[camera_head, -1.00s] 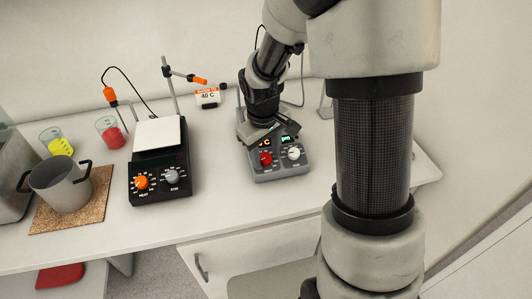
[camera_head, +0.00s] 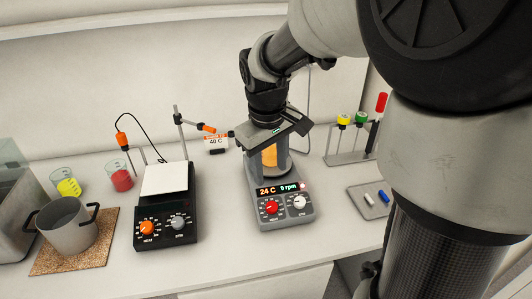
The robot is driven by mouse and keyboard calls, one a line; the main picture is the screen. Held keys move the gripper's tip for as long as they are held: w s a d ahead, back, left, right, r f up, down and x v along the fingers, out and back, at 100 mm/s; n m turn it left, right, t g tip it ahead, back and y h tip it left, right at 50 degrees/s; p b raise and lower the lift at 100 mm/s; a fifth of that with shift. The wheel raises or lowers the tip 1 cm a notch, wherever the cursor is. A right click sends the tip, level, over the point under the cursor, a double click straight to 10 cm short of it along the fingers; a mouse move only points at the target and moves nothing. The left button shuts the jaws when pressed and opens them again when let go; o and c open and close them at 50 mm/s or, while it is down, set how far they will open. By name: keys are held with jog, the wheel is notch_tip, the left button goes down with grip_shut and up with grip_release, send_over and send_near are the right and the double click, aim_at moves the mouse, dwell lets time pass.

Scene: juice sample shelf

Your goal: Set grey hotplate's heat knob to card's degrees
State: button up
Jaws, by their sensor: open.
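The grey hotplate (camera_head: 284,211) stands on the bench in the middle of the view. Its display (camera_head: 277,189) reads 24 C and 0 rpm. A red knob (camera_head: 271,208) sits at the left of its front panel and a white knob (camera_head: 299,202) at the right. The card (camera_head: 216,142), with an orange top band, reads 40 C and hangs behind, to the left. My gripper (camera_head: 272,133) is open above the back of the grey hotplate, apart from the knobs. An orange vessel (camera_head: 269,155) shows below it, partly hidden by my gripper.
A black hotplate (camera_head: 166,220) with a white top and an orange knob stands to the left. A metal pot (camera_head: 68,228) sits on a cork mat (camera_head: 103,252), with beakers of red (camera_head: 122,180) and yellow (camera_head: 69,187) behind. A small tray (camera_head: 368,202) and a rack (camera_head: 345,158) are at right.

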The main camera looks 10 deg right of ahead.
jog(key=shift+s+a+r, duration=0.1)
jog(key=shift+s+r, duration=0.1)
jog(key=shift+r, duration=0.95)
jog(key=s+r+m+t+p, duration=0.1)
jog(key=s+r, duration=0.3)
jog(key=s, duration=0.4)
jog(key=s+d+r+m+t+y+p, duration=0.1)
jog(key=s+r+m, duration=0.3)
jog(key=s, duration=0.4)
jog(key=shift+d+r+t+p, duration=0.15)
jog(key=shift+r+t+p, duration=0.2)
jog(key=shift+t+p, duration=0.4)
